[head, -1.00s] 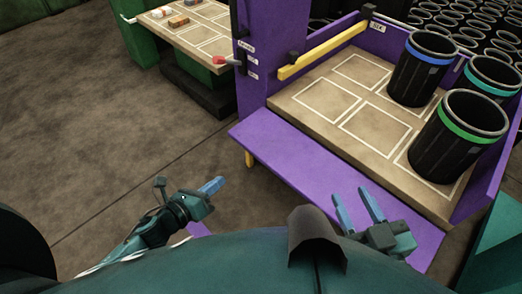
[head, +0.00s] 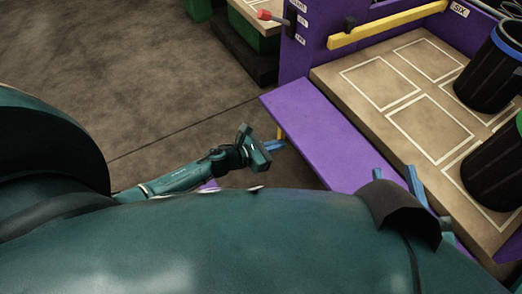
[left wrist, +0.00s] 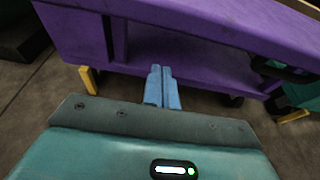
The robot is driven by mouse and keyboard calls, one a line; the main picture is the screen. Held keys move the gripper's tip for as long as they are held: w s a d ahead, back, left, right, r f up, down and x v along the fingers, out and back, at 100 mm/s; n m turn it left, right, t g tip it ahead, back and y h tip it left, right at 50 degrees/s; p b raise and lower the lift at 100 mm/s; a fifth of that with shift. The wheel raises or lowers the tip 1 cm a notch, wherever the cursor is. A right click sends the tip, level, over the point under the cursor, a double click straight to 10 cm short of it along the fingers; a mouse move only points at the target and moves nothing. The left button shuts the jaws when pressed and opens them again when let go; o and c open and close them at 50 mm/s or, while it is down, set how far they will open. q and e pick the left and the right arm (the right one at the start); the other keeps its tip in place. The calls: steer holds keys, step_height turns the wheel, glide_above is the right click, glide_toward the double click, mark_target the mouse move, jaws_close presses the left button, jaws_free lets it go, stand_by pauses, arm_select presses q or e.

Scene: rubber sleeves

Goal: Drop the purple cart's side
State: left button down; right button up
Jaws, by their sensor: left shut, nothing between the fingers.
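The purple cart has a beige deck (head: 405,117) marked with white outlines. Its near purple side panel (head: 318,138) lies folded outward, sloping down from the deck edge. My left gripper (head: 281,145) is shut and empty, low beside the panel's outer left edge in the head view. In the left wrist view, its blue fingers (left wrist: 162,88) are together in front of the purple cart side (left wrist: 200,35); I cannot tell whether they touch it. My right gripper (head: 397,180) is open over the panel's near end, partly hidden by my body.
A yellow bar (head: 388,25) runs along the far side. Black bins with a blue band (head: 493,70) and a green band stand on the deck. The floor (head: 120,80) to the left is clear.

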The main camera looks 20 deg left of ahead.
mark_target(278, 123)
arm_select(q)
step_height(278, 123, up, 4)
steer(key=shift+s+p, duration=0.1)
steer(key=shift+p, duration=0.8)
arm_select(e)
steer(key=shift+s+d, duration=0.15)
steer(key=shift+s, duration=0.05)
steer(key=shift+f+g, duration=0.2)
steer(key=shift+g, duration=0.1)
